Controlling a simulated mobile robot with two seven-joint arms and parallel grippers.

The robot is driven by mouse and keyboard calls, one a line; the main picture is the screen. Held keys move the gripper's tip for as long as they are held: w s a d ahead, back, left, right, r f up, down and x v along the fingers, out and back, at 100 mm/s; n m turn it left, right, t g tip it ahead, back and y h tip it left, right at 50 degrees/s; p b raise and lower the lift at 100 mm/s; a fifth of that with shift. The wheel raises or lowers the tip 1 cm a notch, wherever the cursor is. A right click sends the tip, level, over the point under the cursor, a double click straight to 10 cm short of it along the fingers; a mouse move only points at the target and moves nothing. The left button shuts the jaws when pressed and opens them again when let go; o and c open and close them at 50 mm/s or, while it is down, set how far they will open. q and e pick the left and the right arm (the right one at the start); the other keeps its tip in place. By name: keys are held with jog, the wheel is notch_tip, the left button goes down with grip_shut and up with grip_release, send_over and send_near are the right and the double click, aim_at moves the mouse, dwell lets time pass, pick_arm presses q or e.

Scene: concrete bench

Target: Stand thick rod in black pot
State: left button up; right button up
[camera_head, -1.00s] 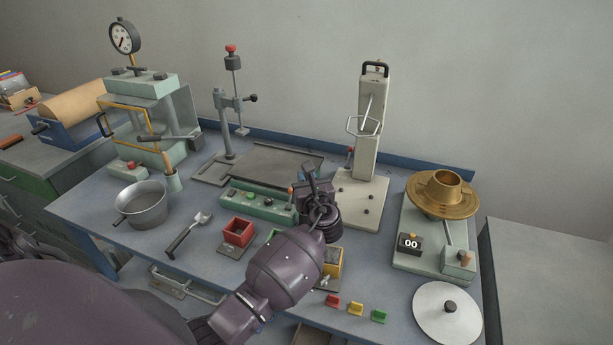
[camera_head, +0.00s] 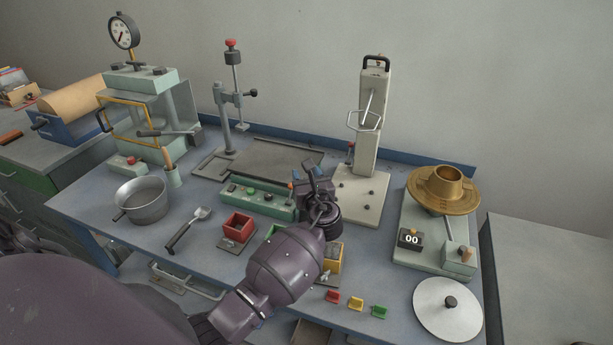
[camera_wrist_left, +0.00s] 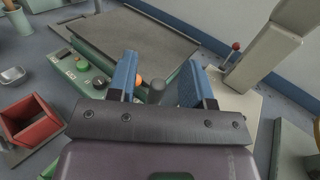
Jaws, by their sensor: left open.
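My left gripper (camera_head: 309,177) is open above the right end of the green button panel (camera_head: 250,200). In the left wrist view its two blue fingers (camera_wrist_left: 160,78) stand apart. A grey rounded end (camera_wrist_left: 157,91) and an orange knob (camera_wrist_left: 138,80) show in the gap between them, lower down. The grey end may be the top of the thick rod, but I cannot tell. Nothing is clearly gripped. I cannot make out a black pot; my left wrist and forearm hide part of the bench. My right gripper is not in view.
A metal saucepan (camera_head: 142,199), a scoop (camera_head: 187,231) and a red bin (camera_head: 236,229) stand to the left. A cream upright press (camera_head: 369,130) stands just behind my gripper. A brass-topped device (camera_head: 440,190) and a pale disc (camera_head: 447,310) are at the right.

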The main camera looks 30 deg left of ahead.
pick_arm(q)
jog(key=v, duration=1)
jog(key=shift+s+d, duration=0.2)
jog(key=shift+d, duration=0.1)
